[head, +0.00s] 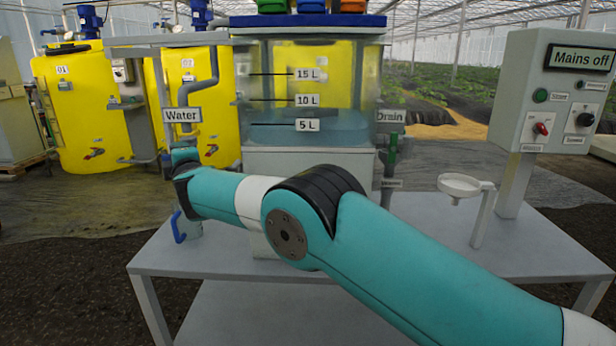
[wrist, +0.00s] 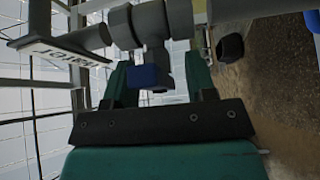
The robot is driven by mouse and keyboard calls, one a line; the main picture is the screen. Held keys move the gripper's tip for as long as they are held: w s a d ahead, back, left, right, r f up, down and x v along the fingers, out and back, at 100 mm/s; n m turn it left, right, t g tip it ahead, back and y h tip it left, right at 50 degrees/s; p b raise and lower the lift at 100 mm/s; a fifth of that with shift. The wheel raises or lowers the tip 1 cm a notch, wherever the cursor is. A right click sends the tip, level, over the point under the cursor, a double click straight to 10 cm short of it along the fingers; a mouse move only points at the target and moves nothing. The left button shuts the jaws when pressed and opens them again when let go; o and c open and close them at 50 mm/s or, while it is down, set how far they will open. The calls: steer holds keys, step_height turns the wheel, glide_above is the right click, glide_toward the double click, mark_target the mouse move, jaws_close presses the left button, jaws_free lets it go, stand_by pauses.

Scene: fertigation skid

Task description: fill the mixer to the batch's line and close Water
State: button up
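The mixer (head: 345,105) is a clear tank with lines at 5 L, 10 L and 15 L. Bluish water (head: 290,128) stands in it close to the 5 L line. The Water sign (head: 182,115) is left of the tank, by a grey pipe; my arm hides the valve below it in the head view. My gripper (head: 184,160) is at that spot. In the wrist view, a blue valve handle (wrist: 149,77) on grey pipework lies between my spread green fingers (wrist: 158,85). A gap shows on its right side, and I see no clear grip on it.
The Drain sign (head: 390,116) and a green-handled valve (head: 391,155) are right of the tank. A white funnel (head: 465,186) and a control box (head: 555,95) reading "Mains off" stand further right. A blue hook-shaped handle (head: 178,228) shows below my forearm. Yellow tanks (head: 85,110) stand behind.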

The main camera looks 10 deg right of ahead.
steer(key=s+a+b, duration=0.1)
steer(key=s+b, duration=0.2)
steer(key=s, duration=0.3)
steer(key=shift+s+a, duration=0.4)
